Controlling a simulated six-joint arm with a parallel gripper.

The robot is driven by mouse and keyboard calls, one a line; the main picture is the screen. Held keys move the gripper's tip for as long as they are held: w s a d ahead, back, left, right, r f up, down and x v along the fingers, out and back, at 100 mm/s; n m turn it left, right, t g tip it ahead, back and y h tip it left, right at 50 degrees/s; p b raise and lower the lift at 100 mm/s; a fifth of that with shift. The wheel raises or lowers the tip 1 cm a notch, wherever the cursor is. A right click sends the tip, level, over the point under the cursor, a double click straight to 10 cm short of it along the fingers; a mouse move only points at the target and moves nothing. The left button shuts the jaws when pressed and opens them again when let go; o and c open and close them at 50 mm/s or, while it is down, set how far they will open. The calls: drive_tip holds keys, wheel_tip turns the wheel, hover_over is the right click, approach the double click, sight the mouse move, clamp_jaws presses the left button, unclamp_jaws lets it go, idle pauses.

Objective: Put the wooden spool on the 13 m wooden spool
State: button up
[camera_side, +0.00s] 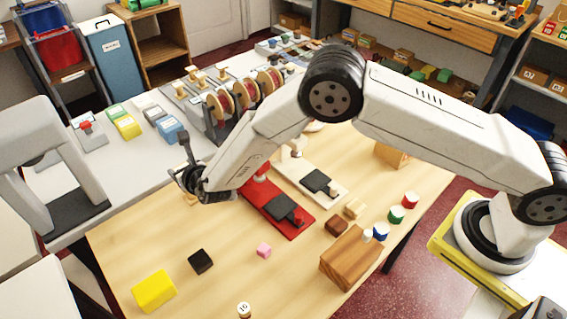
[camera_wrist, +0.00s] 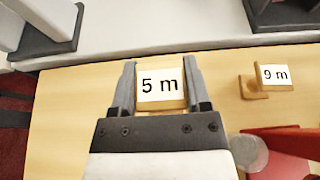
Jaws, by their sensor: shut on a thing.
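My gripper (camera_side: 188,180) points down over the left part of the wooden table. In the side view a bit of wood (camera_side: 190,199) shows just under the gripper. A second wooden spool, labelled "9 m" (camera_wrist: 274,76), stands to the right in the wrist view, apart from the gripper. No label clearly reads 13 m. A small piece with a white marked top (camera_side: 244,310) is at the front edge, its marking too small to read surely.
A red stand (camera_side: 285,215) is right of the gripper. A grey arch frame (camera_side: 50,170) stands left. Bare table lies between the blocks.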

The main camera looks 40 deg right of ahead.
drive_tip(key=shift+f, duration=0.1)
drive_tip(key=o, duration=1.3)
drive_tip(key=shift+c, duration=0.2)
drive_tip(key=shift+s, duration=0.1)
drive_tip(key=v, duration=1.2)
drive_tip(key=shift+d+r, duration=0.1)
drive_tip(key=shift+r, duration=0.1)
